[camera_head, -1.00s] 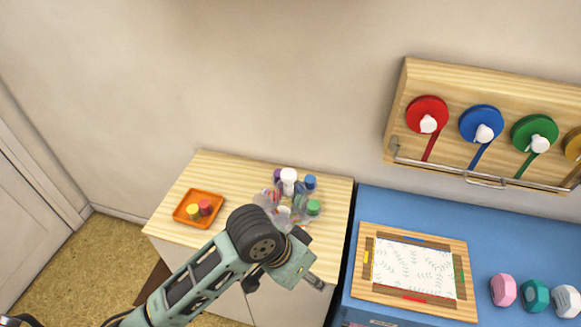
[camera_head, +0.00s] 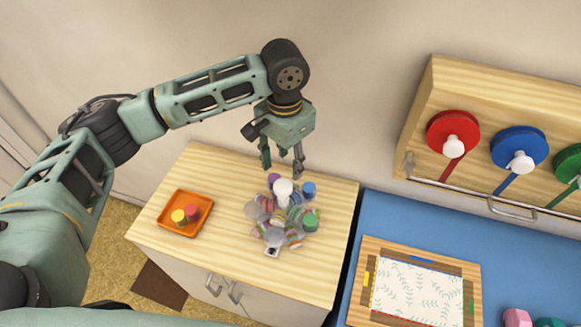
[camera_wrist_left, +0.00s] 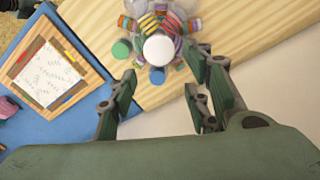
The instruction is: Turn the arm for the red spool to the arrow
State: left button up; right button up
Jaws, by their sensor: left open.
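A cluster of clear round holders and striped rolls (camera_head: 267,205) surrounds a white knob (camera_head: 284,188) on the wooden cabinet top. A small pale plate with a dark mark (camera_head: 272,252) sits at its front; I cannot tell if the mark is an arrow. No red spool is clear in the cluster. On the wall board, a red disc (camera_head: 440,126) has a white knob and a red strip hanging down. My left gripper (camera_head: 282,168) is open and empty, above and behind the cluster. In the left wrist view, the white knob (camera_wrist_left: 159,49) lies beyond the open fingers (camera_wrist_left: 160,78).
An orange tray (camera_head: 166,212) with a yellow and a red piece stands at the cabinet's left. Blue and green discs share the wall board (camera_head: 480,78). A framed drawing (camera_head: 415,294) lies on the blue table (camera_head: 395,215). The cabinet's front left top is clear.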

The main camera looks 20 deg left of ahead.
aim_at(285, 187)
pick_arm(q)
jog(key=shift+s+f+p, duration=0.35)
jog(key=shift+s+f, duration=0.5)
jog(key=shift+s, duration=0.1)
notch_tip(285, 187, down, 3)
jog(key=shift+s+r+p, duration=0.1)
jog(key=shift+r+p, duration=0.1)
jog(key=shift+p, duration=0.1)
jog(key=shift+w+f, duration=0.2)
jog(key=shift+f, duration=0.35)
jog(key=shift+w+f, duration=0.2)
jog(key=shift+f, duration=0.35)
jog(key=shift+s+f, duration=0.1)
jog(key=shift+f, duration=0.1)
jog(key=c, duration=1.1)
grip_shut()
pick_arm(e)
jog(key=shift+s+r, duration=0.3)
jog(key=shift+s, duration=0.45)
jog(key=shift+s+r, duration=0.25)
jog(key=shift+s, duration=0.55)
jog(key=shift+s+r, duration=0.3)
jog(key=shift+s, duration=0.45)
